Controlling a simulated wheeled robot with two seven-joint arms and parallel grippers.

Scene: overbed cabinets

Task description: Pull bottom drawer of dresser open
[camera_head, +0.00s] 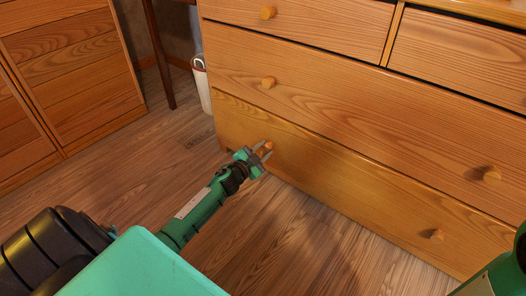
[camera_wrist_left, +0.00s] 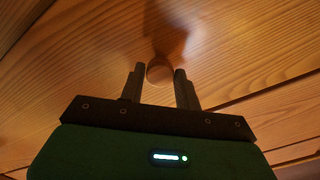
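The wooden dresser (camera_head: 330,110) fills the right of the head view. Its bottom drawer (camera_head: 345,195) looks closed, flush with the front below the wide middle drawer. The bottom drawer has two round knobs; the right one (camera_head: 437,235) is free. My left gripper (camera_head: 262,153) is at the left knob (camera_head: 268,147). In the left wrist view the left gripper's fingers (camera_wrist_left: 159,75) stand apart, one on each side of the knob (camera_wrist_left: 160,72). I cannot tell whether they touch it. Part of my right arm shows at the lower right, but its gripper is out of view.
The wooden floor (camera_head: 310,235) in front of the dresser is clear. A wooden cabinet (camera_head: 75,75) stands at the left. A white bin-like object (camera_head: 201,85) and a dark wooden leg (camera_head: 160,55) are beside the dresser's left side.

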